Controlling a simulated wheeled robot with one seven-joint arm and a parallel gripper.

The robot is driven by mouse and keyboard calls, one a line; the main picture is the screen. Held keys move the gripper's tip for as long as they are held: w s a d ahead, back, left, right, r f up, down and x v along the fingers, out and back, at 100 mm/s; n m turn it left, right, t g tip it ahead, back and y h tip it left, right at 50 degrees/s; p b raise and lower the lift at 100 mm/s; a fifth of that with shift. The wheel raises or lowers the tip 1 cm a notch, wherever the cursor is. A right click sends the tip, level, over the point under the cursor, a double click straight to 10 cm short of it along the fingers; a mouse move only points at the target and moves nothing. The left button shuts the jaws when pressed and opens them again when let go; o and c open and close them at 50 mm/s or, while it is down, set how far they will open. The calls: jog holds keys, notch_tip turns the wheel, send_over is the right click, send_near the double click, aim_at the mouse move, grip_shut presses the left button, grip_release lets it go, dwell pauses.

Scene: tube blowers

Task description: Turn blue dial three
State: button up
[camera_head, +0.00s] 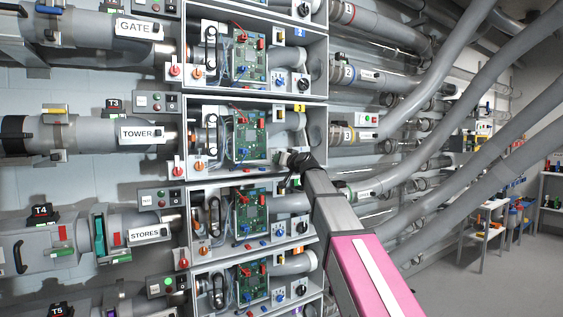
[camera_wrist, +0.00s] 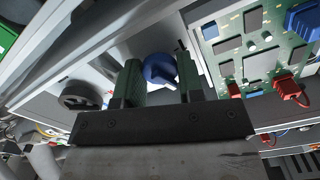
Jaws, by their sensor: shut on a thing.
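The blue dial (camera_wrist: 160,67) shows in the wrist view as a round knob with a raised grip on a pale panel. My gripper (camera_wrist: 158,75) has its two dark green finger pads on either side of the dial and is shut on it. In the head view my gripper (camera_head: 290,160) reaches into the lower right of the open box with the yellow number 3 tag (camera_head: 300,107). There it largely hides the dial.
A black knob (camera_wrist: 82,95) is left of my gripper in the wrist view. A green circuit board (camera_wrist: 255,45) with blue and red plugs is close on the right. Similar boxes stand above and below, the upper one tagged 2 (camera_head: 300,33). Grey pipes (camera_head: 440,150) run along the right.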

jog(key=o, duration=0.6)
jog(key=shift+o, duration=0.2)
jog(key=v, duration=1.1)
jog(key=shift+w, duration=0.1)
jog(key=s+d+f+g+h, duration=0.2)
jog(key=f, duration=1)
jog(key=s+d+f+m+g+h, duration=0.1)
jog(key=s+d+f+g, duration=0.15)
jog(key=f, duration=1.05)
jog(key=s+d+f+g+h, duration=0.1)
jog(key=d+f+g+h, duration=0.15)
jog(key=f, duration=0.95)
jog(key=s+d+f+m+g+h, duration=0.1)
jog(key=s+d+f+g, duration=0.3)
jog(key=s+f, duration=0.6)
jog(key=s+d+f+m+g+h, duration=0.1)
jog(key=s+d+f+g+h, duration=0.2)
jog(key=s+d+f, duration=0.3)
jog(key=s+f+g, duration=0.1)
jog(key=s+f, duration=0.3)
jog(key=f, duration=0.5)
jog(key=shift+d, duration=0.35)
